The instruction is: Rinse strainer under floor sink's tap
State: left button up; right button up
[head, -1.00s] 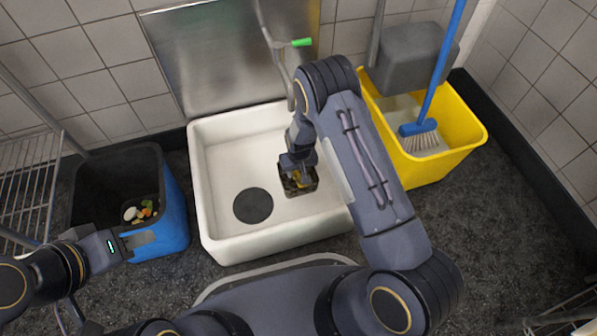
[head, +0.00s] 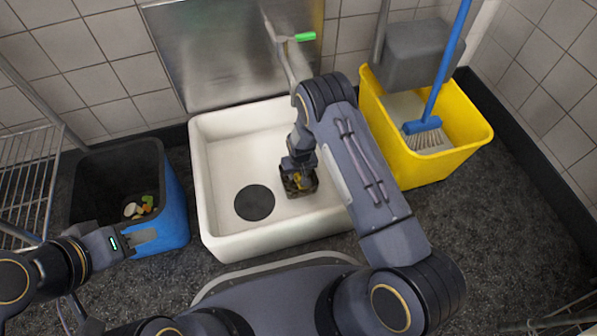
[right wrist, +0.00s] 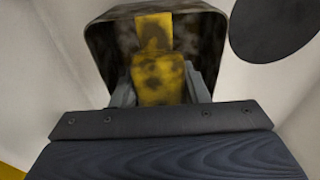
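The strainer (head: 299,184) is a small dark box with a stained yellow part in its middle. My right gripper (head: 298,166) is shut on this yellow part and holds the strainer low inside the white floor sink (head: 225,245), right of the dark round drain (head: 254,203). In the right wrist view, the strainer (right wrist: 100,45) shows between and beyond my fingers. The tap (head: 288,60) with a green lever (head: 305,37) is at the back wall; my arm hides its lower end. I cannot make out water. My left gripper (head: 145,238) is by the blue bin, its fingertips unclear.
The blue and black bin (head: 172,205) with food scraps stands left of the sink. A yellow mop bucket (head: 437,165) with a blue brush (head: 430,115) stands to the right. A wire rack (head: 25,180) is at the far left.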

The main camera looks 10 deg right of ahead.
jog(key=o, duration=0.5)
jog(key=r+p, duration=0.1)
jog(key=r, duration=0.1)
jog(key=r+p, duration=0.1)
jog(key=r, duration=0.2)
jog(key=s+r+p, duration=0.1)
jog(key=r, duration=0.1)
jog(key=shift+r+p, duration=0.4)
